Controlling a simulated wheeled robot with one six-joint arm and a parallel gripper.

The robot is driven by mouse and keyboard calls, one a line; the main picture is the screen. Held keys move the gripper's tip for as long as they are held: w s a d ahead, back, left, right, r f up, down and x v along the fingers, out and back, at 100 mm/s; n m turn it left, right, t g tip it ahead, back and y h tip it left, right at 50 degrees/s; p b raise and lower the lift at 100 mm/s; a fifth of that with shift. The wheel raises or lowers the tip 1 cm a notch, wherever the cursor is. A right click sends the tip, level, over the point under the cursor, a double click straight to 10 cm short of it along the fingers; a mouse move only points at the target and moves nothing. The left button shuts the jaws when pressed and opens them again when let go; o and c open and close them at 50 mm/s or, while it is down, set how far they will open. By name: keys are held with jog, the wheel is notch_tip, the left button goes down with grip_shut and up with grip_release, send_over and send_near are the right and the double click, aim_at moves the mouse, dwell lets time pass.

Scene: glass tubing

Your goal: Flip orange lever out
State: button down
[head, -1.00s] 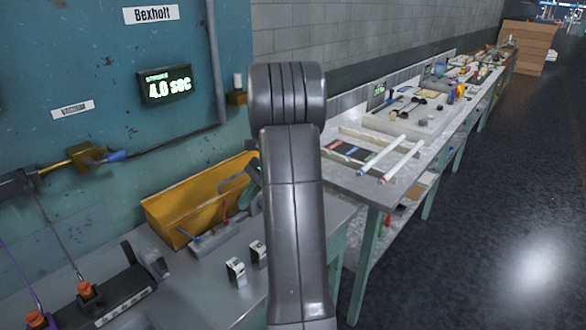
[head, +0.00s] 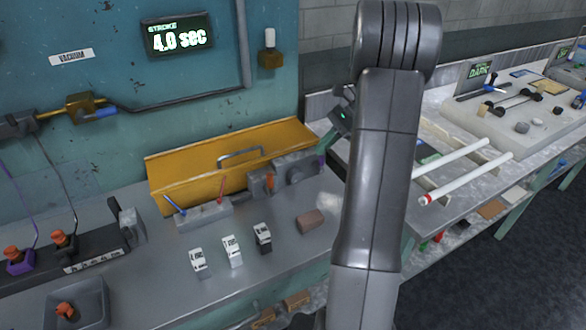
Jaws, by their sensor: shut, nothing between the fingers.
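A small orange lever (head: 269,181) stands roughly upright on the front of a grey block-shaped device (head: 297,172). The device sits on the grey bench, in front of the right part of a yellow toolbox. My gripper (head: 341,118) shows only in part, as a dark piece with a small green light at the left edge of my grey arm link. It is shut with nothing in it, up and to the right of the lever and apart from it. My arm hides the rest of it.
The yellow toolbox (head: 230,160) with a handle stands against the teal wall panel. Three small labelled blocks (head: 232,250) and a brown block (head: 311,221) lie in front. Orange-red knobs (head: 61,240) stand at left. White tubes (head: 465,158) lie on the right bench.

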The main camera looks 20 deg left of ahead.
aim_at(268, 181)
jog(key=shift+s, duration=0.1)
jog(key=s+a+r+p+x, duration=0.1)
jog(key=r+p+x, duration=0.1)
jog(key=x, duration=1.1)
jog(key=shift+a, duration=0.3)
jog(key=shift+s+r, duration=0.1)
jog(key=shift+r, duration=0.1)
